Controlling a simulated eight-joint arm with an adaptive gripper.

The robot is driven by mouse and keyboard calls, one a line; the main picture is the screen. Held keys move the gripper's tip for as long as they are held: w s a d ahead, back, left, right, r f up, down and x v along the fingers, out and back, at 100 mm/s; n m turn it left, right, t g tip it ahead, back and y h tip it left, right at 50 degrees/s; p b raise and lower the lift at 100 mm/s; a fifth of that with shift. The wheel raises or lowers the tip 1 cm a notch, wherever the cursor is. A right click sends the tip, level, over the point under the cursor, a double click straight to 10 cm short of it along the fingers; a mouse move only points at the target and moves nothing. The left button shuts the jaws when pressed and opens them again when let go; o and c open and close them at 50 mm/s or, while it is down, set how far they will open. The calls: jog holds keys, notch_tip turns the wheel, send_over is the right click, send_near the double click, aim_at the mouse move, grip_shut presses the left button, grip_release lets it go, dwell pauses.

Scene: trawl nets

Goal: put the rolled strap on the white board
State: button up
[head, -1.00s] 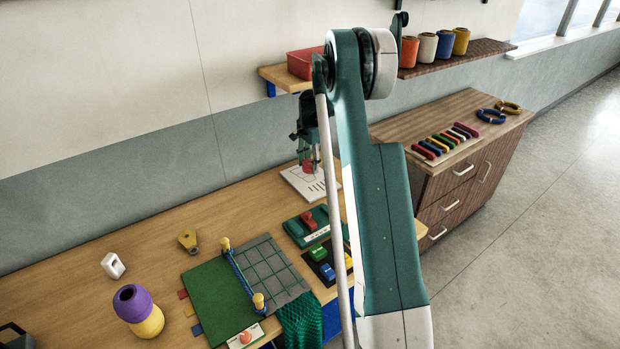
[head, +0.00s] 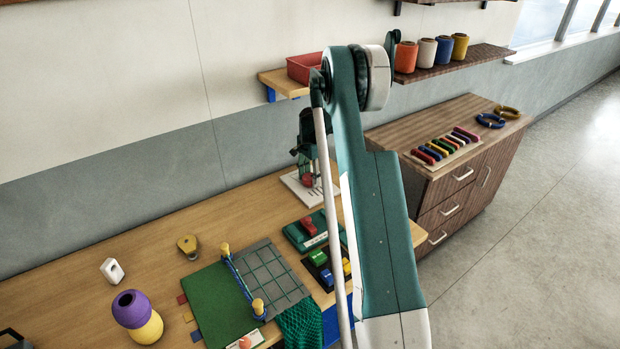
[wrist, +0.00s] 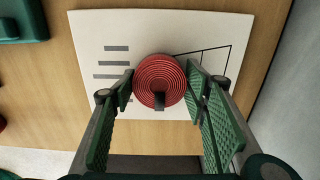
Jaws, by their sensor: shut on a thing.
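The rolled strap (wrist: 157,82) is a red coil with a dark tab at its near edge. My gripper (wrist: 160,84) is shut on it, one green ribbed finger at each side. In the wrist view the strap lies over the middle of the white board (wrist: 101,30), which bears grey bars and a black line drawing. In the head view my gripper (head: 308,174) is low over the white board (head: 293,187), partly behind my arm. I cannot tell whether the strap touches the board.
A green tray (head: 296,236) with a red piece and a dark tray (head: 311,262) with coloured pieces lie nearer. The wall is close behind the board. A shelf with a red bin (head: 302,68) hangs above.

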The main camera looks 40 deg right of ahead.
aim_at(310, 177)
jog(key=shift+f, duration=0.15)
jog(key=o, duration=1)
jog(key=shift+c, duration=0.2)
jog(key=shift+r, duration=2.95)
